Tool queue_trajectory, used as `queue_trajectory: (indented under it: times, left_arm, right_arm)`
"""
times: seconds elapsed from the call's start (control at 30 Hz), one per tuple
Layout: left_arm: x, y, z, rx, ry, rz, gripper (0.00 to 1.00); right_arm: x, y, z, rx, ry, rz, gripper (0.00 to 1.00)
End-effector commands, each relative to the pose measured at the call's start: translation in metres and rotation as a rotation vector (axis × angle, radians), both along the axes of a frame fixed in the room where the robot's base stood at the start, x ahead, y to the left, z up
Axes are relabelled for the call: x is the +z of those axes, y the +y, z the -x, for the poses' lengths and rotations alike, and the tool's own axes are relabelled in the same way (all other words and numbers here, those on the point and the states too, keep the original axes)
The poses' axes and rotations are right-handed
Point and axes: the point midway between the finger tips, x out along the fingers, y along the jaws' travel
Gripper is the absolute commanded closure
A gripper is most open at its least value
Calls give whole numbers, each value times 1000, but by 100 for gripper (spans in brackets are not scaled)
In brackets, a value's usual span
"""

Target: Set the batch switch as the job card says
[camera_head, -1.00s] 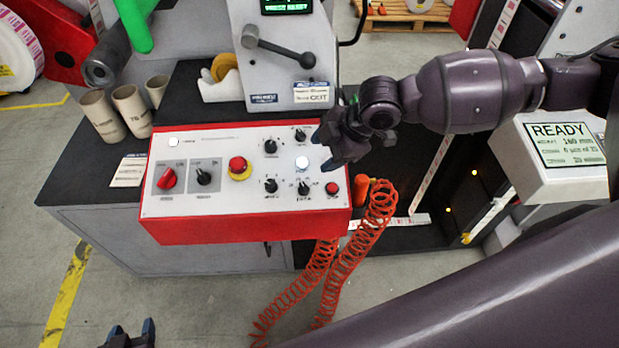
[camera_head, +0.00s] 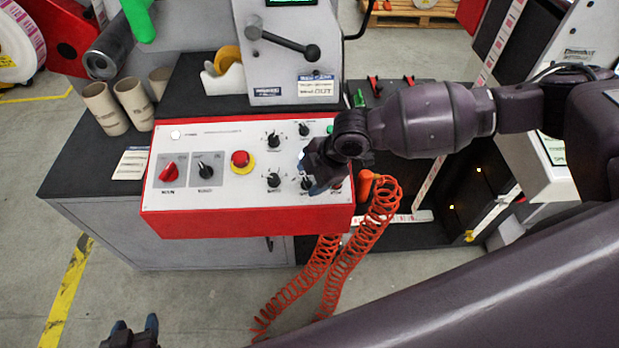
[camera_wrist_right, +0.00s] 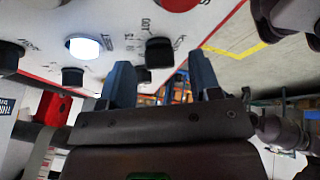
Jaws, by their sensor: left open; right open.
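The control panel (camera_head: 225,188) is white with a red front and carries several black knobs, such as the lower-row knob (camera_head: 274,180). I cannot read which label is the batch switch. My right gripper (camera_head: 312,180) is open over the panel's right part, hiding some of it. In the right wrist view, its fingers (camera_wrist_right: 162,80) point at the panel, with a black knob (camera_wrist_right: 159,52) roughly between them in the picture; contact cannot be told. A small printed card (camera_head: 131,163) lies left of the panel; its text is unreadable. My left gripper (camera_head: 132,335) is open at the bottom edge.
A red mushroom button (camera_head: 241,161) on a yellow base sits mid-panel, with a red switch (camera_head: 169,173) to its left. A lit white button (camera_wrist_right: 83,46) is near the right fingers. An orange coiled hose (camera_head: 335,265) hangs at the panel's right. Cardboard cores (camera_head: 105,108) stand behind left.

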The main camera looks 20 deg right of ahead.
Motion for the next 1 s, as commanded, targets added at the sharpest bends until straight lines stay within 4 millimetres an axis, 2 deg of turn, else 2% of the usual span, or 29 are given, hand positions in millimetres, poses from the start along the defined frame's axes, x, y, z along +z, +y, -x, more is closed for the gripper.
queue_trajectory:
  times: [0.13, 0.47, 0.7, 0.8, 1.0]
  left_arm:
    - [0, 0, -1, -1, -2, -1, 45]
    - [0, 0, -1, -1, -2, -1, 45]
    - [-1, 0, 1, 0, 1, -1, 45]
    - [-2, 1, 3, 1, 4, -1, 45]
    - [-3, 1, 4, 1, 7, -1, 45]
  right_arm:
    - [-8, 4, -2, -1, 0, -1, 43]
    - [-10, 5, -2, 0, -1, -1, 43]
    - [-10, 5, -2, 0, -1, -1, 79]
    - [-10, 5, -2, 0, -1, -1, 92]
    - [-10, 5, -3, 17, 0, 4, 92]
